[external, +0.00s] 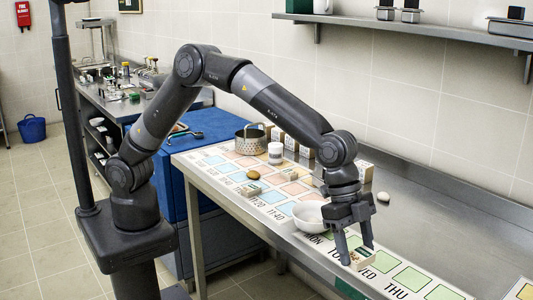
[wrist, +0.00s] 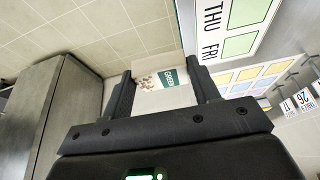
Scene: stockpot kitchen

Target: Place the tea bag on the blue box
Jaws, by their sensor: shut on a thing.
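My gripper (external: 356,254) is low over the front of the steel table, by the weekday mat. Its two fingers are shut on a small tea bag packet (external: 362,257). In the wrist view the packet (wrist: 165,80) is pale, with a green label reading "GREEN", and sits between the fingertips (wrist: 164,86). Whether it touches the surface below I cannot tell. A large blue box (external: 212,122) stands at the left end of the table, behind my arm; a tool with a green handle lies on its top.
The weekday mat (external: 411,278) has coloured squares. A white bowl (external: 309,217) stands close left of my gripper. A perforated pot (external: 250,140), a white jar (external: 275,153) and several small boxes stand farther back. The table's right rear is mostly clear.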

